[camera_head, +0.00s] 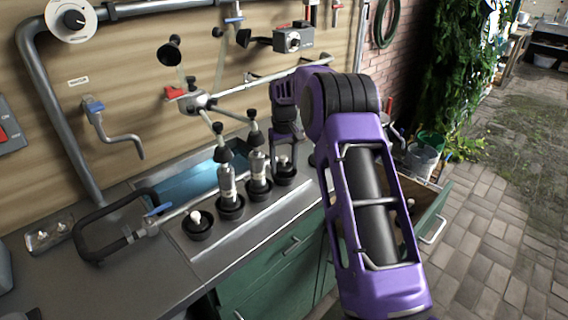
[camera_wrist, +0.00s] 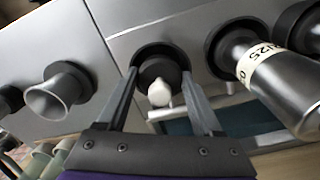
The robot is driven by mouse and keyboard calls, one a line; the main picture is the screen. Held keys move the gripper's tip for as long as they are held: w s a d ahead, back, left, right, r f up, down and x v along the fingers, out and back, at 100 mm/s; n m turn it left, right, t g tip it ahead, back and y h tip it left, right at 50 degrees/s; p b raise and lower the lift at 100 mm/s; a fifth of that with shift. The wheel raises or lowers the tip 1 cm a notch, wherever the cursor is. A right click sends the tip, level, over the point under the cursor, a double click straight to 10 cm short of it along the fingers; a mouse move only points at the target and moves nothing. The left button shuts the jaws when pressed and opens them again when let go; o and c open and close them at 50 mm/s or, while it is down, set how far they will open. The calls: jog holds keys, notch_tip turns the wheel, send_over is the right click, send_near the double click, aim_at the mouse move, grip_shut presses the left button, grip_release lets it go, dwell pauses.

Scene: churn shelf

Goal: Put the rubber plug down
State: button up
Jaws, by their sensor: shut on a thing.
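My gripper (camera_wrist: 160,74) is shut on the rubber plug (camera_wrist: 160,69), a dark round piece with a pale rounded knob facing the wrist camera. One finger lies on each side of it. The plug is in or just over a black round cup (camera_wrist: 152,50) on the grey counter; I cannot tell whether it touches the bottom. In the head view, my gripper (camera_head: 286,152) points down at the right end of a row of black cups, with the plug (camera_head: 284,170) low between the fingers, partly hidden.
Metal cylinders stand in neighbouring black cups (camera_head: 231,207) (camera_head: 260,188). A cup with a white knob (camera_head: 198,224) sits at the row's left end. A grey funnel-shaped piece (camera_wrist: 56,97) is close on the other side. A branched fixture (camera_head: 200,100) hangs above a blue basin (camera_head: 200,180).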

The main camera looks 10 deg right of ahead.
aim_at(284, 156)
jog(key=o, duration=1.4)
jog(key=shift+s+f, duration=0.25)
jog(key=shift+f, duration=0.45)
jog(key=shift+c, duration=0.2)
jog(key=r, duration=0.4)
jog(key=r+p, duration=0.1)
jog(key=r, duration=0.8)
jog(key=shift+w+r+p, duration=0.3)
